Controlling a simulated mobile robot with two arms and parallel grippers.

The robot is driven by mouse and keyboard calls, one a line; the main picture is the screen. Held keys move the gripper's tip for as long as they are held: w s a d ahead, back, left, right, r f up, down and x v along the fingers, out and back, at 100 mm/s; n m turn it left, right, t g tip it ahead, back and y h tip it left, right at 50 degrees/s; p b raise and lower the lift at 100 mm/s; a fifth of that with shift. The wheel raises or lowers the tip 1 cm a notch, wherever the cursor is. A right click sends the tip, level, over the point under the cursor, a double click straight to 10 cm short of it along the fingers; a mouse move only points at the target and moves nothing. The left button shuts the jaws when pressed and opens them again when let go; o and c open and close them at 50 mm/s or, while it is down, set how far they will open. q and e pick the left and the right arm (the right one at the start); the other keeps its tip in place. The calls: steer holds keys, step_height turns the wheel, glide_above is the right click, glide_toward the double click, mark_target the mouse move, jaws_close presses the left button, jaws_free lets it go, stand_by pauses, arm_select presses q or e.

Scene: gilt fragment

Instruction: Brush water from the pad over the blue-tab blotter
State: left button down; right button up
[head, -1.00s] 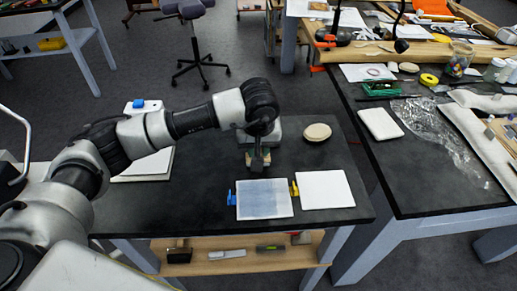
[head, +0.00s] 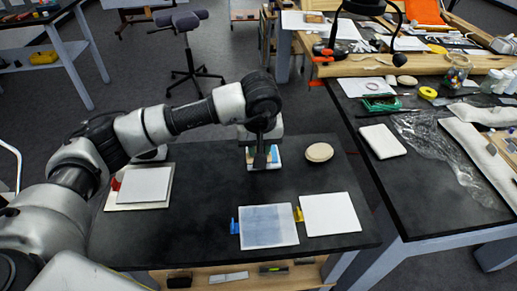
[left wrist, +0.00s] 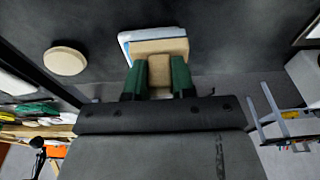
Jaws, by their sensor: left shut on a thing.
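My left gripper (left wrist: 157,80) is shut on a brush with a tan block-like handle (left wrist: 159,70) and a wider tan head (left wrist: 160,47). The brush head is over the pad (left wrist: 127,38), a pale blue-and-white flat thing that the brush partly hides; contact cannot be told. In the head view the gripper (head: 262,160) is at the pad (head: 276,165), towards the back of the dark table. The blue-tab blotter (head: 268,226) lies flat nearer me, its sheet grey-blue with uneven streaks; its blue tab (head: 234,226) is on the left edge. My right gripper is not in view.
A white blotter (head: 330,214) with a yellow tab (head: 298,214) lies right of the blue-tab one. A round tan disc (head: 319,152) is right of the pad. A pale board (head: 142,185) with a red tab lies left. Bare tabletop (head: 205,190) separates it from the blotters.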

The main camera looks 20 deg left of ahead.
arm_select(q)
step_height(320, 180, up, 2)
steer(key=shift+s+d+r+p, duration=0.1)
steer(key=shift+r+p, duration=0.15)
steer(key=shift+p, duration=0.15)
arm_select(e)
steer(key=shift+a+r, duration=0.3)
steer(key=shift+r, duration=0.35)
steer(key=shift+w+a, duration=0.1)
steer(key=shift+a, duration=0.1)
arm_select(q)
steer(key=shift+r, duration=0.2)
steer(key=a+r+n+y, duration=0.1)
steer(key=a+r+n, duration=0.2)
steer(key=r+n, duration=0.1)
steer(key=a+f, duration=0.3)
steer(key=a, duration=0.1)
steer(key=a+f+p, duration=0.1)
steer(key=a+f, duration=0.6)
steer(key=shift+s+a+f, duration=0.1)
steer(key=shift+s+a, duration=0.15)
steer(key=shift+a, duration=0.05)
steer(key=shift+f+y, duration=0.3)
steer(key=shift+f, duration=0.1)
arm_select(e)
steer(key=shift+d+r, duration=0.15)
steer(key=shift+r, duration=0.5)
